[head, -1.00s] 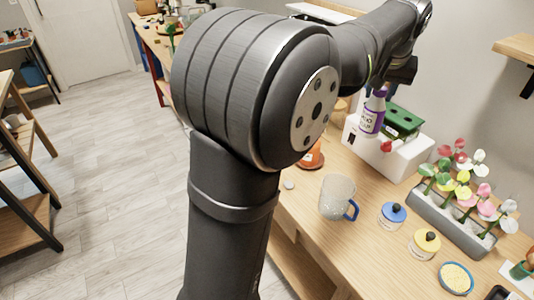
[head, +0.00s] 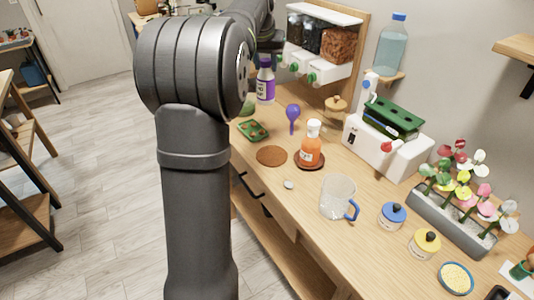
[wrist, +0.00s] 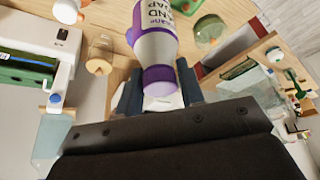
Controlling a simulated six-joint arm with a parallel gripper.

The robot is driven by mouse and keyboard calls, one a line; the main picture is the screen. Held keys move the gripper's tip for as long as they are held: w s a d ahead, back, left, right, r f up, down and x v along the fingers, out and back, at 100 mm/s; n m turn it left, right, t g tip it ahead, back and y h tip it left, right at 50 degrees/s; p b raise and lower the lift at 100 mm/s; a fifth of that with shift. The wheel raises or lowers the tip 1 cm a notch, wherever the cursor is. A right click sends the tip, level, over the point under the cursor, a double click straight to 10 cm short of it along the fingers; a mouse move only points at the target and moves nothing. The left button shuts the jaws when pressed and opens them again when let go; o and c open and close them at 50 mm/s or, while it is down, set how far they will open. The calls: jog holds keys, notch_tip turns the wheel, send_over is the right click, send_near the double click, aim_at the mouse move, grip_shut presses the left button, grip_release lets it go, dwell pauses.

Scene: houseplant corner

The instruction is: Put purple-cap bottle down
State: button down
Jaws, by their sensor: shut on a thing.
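The purple-cap bottle (head: 265,84), white and purple with a "hand soap" label, is in the head view at the far left end of the table. My gripper (head: 267,52) is at its top. In the wrist view the bottle (wrist: 155,45) sits between the two fingers, its purple collar towards my gripper (wrist: 160,88), which is shut on it. The bottle looks roughly upright in the head view. I cannot tell whether its base touches the table.
A bare brown round mat (head: 272,156) lies near the front edge. Around it are an orange bottle (head: 311,148) on a dark saucer, a purple round-headed item (head: 293,114) and a green tray (head: 253,131). The dispenser rack (head: 325,68) stands behind. A glass mug (head: 338,196) stands nearer.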

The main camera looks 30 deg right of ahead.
notch_tip(320, 180, down, 21)
jog(key=shift+s+d, duration=0.15)
jog(key=shift+s, duration=0.05)
dwell(0.3)
jog(key=c, duration=0.9)
grip_release()
jog(key=shift+c, duration=0.2)
jog(key=v, duration=1.2)
jog(key=w+d+x, duration=0.1)
jog(key=x, duration=0.7)
